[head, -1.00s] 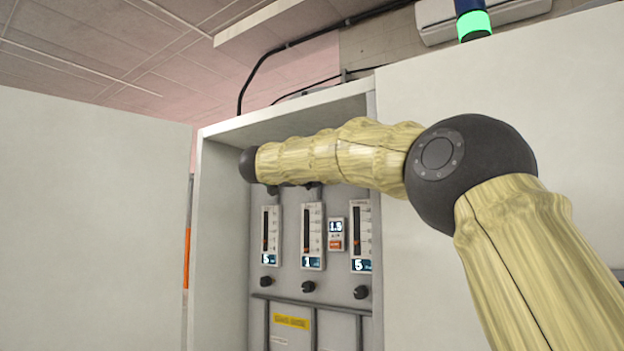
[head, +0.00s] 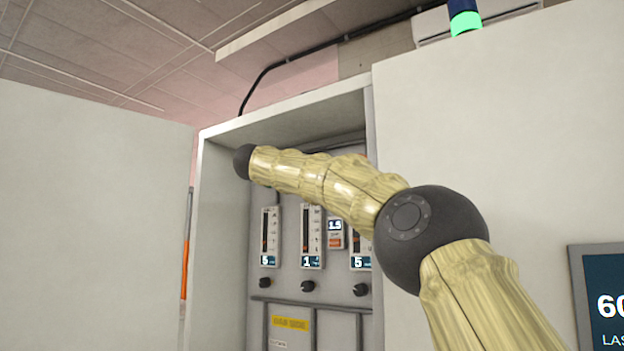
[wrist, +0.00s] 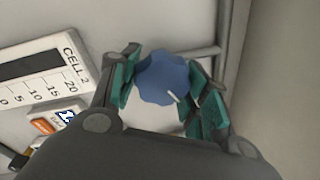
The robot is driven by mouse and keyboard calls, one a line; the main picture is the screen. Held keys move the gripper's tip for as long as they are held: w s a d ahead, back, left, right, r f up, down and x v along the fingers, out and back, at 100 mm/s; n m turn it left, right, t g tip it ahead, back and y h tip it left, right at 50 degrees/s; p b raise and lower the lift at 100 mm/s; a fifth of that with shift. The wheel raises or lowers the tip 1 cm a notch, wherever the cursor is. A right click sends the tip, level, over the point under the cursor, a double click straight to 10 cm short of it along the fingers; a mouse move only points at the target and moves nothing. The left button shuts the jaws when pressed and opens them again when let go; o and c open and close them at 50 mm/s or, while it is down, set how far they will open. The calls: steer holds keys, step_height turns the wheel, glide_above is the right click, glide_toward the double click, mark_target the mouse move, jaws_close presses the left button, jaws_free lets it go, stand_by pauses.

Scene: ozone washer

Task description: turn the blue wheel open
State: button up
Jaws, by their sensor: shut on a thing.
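The blue wheel (wrist: 162,78) shows in the wrist view as a lobed knob with a small white mark near its lower right edge. My gripper (wrist: 165,85) is around it, one teal-padded finger on each side, shut on the wheel. In the head view my arm crosses in front of the cabinet, and the gripper and the blue wheel are not visible there.
An open cabinet (head: 222,230) holds several flow meters (head: 311,237) with black knobs below and a small display (head: 335,232). A panel marked CELL 2 (wrist: 40,68) lies left of my gripper. Cabinet walls flank the opening, with a screen (head: 600,295) at right.

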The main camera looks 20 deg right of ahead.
steer(key=m+b, duration=0.1)
steer(key=m, duration=0.5)
steer(key=shift+g, duration=0.4)
steer(key=shift+w+a+m, duration=0.15)
steer(key=shift+w+m, duration=0.05)
steer(key=shift+m, duration=1)
steer(key=shift+f+m+y+b, duration=0.15)
steer(key=shift+m+y+b, duration=0.15)
steer(key=shift+m, duration=0.8)
steer(key=o, duration=1)
steer(key=shift+a, duration=0.1)
steer(key=v, duration=1.2)
